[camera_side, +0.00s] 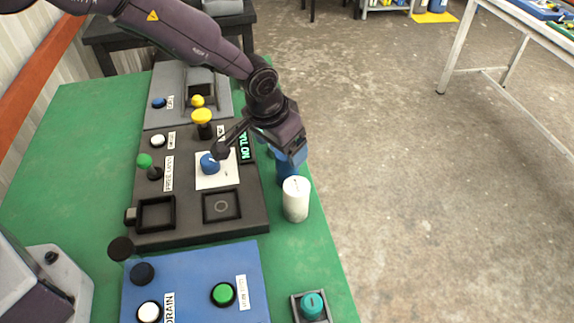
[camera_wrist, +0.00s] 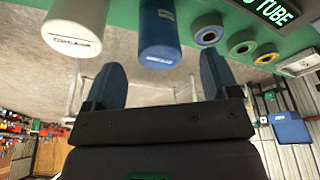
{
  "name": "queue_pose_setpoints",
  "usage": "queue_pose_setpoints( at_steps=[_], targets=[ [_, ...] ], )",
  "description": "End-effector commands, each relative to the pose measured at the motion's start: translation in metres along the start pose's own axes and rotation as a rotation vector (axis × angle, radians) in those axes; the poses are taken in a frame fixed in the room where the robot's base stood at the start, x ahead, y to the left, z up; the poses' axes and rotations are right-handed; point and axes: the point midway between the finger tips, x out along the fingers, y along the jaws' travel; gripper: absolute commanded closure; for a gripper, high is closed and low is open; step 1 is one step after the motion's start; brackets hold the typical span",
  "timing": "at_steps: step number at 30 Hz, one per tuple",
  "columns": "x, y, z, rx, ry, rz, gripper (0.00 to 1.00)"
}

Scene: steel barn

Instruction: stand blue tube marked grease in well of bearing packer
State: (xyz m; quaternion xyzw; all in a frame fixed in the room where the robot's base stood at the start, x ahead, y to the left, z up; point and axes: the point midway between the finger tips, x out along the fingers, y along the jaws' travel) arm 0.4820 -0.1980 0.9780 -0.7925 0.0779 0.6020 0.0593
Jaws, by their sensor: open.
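The blue tube marked grease (camera_wrist: 161,30) stands upright on the green table's right edge. In the side view the blue tube (camera_side: 288,176) shows only partly, below my gripper (camera_side: 290,153). In the wrist view my gripper (camera_wrist: 162,72) is open and empty, and the blue tube lies ahead of the gap between its fingers. The bearing packer (camera_side: 185,233) is the dark grey unit with knobs and a lit display (camera_side: 245,149) reading NO TUBE. Near its front are a square recess with a ring mark (camera_side: 221,207) and an open square bin (camera_side: 155,214). I cannot tell which is the well.
A white tube (camera_side: 296,200), also marked GREASE in the wrist view (camera_wrist: 76,28), stands close beside the blue one. Several rings, one blue (camera_wrist: 207,29), lie on its other side. A blue button panel (camera_side: 190,270) sits in front.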

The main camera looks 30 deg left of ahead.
Motion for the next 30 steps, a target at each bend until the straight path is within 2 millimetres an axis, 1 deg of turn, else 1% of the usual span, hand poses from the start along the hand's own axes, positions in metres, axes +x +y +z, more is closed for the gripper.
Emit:
queue_pose_setpoints(
  at_steps=[1, 5, 7, 12, 15, 18, 24, 25, 26, 27, 29, 30],
  targets=[
    [0.006, 0.000, 0.000, 0.000, -0.001, 0.000, 0.19],
    [0.013, 0.000, 0.000, 0.000, -0.001, 0.000, 0.19],
    [0.020, 0.000, 0.000, 0.000, -0.002, 0.000, 0.19],
    [0.046, 0.001, -0.003, 0.000, -0.002, 0.000, 0.19],
    [0.058, 0.001, -0.003, 0.000, -0.002, 0.000, 0.19],
    [0.063, 0.001, -0.003, 0.000, -0.001, 0.000, 0.19],
    [0.064, 0.001, -0.004, 0.000, 0.000, 0.000, 0.19],
    [0.064, 0.001, -0.004, 0.000, 0.000, 0.000, 0.21],
    [0.063, 0.001, -0.004, 0.000, 0.000, 0.000, 0.28],
    [0.063, 0.001, -0.004, 0.000, -0.001, 0.000, 0.38],
    [0.063, 0.001, -0.004, 0.000, -0.001, 0.000, 0.51],
    [0.063, 0.001, -0.004, 0.000, -0.001, 0.000, 0.60]
  ],
)
